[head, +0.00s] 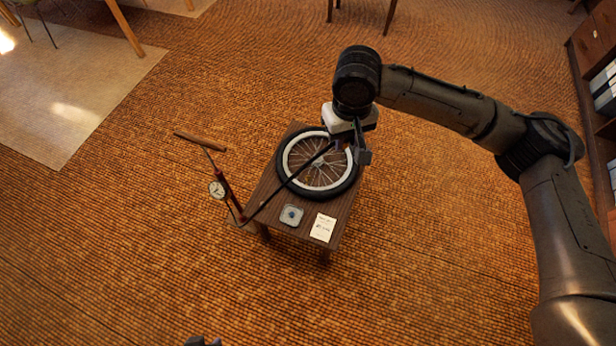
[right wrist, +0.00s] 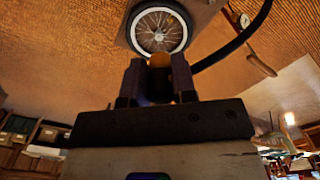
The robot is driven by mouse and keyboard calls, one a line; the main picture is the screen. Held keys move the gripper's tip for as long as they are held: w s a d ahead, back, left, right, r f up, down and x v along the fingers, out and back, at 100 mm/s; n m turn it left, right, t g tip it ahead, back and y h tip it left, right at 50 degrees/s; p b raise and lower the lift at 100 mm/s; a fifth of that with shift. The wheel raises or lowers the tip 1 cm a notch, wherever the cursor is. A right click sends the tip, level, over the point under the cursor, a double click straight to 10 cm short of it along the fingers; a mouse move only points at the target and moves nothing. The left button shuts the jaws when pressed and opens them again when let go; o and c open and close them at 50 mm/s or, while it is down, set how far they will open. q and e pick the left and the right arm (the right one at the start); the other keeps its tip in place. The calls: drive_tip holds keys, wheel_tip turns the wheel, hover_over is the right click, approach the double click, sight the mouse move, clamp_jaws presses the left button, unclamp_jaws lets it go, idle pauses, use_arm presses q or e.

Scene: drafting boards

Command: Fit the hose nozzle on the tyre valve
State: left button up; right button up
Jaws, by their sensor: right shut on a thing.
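The wheel with its black tyre (head: 290,184) and pale rim lies flat on a small wooden table (head: 262,190). It also shows beyond my fingers in the right wrist view (right wrist: 186,18). My right gripper (head: 350,150) is over the wheel's upper right side in the head view, shut on the hose nozzle (right wrist: 160,74). The black hose (head: 290,181) runs from the nozzle across the wheel to the red floor pump (head: 229,192). I cannot make out the tyre valve. A small grey piece at the head view's bottom edge may be my left gripper (head: 202,342); its jaws are unclear.
The pump has a wooden handle (head: 200,141) and a round gauge (head: 216,190), left of the table. A small grey tin (head: 292,215) and a paper note (head: 323,228) lie on the table's near part. Open floor surrounds it; shelves stand at the far right.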

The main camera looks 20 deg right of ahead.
drive_tip(key=w+a+p, duration=0.1)
drive_tip(key=w, duration=2)
drive_tip(key=shift+w, duration=0.2)
idle(0.6)
drive_tip(key=shift+f, duration=0.15)
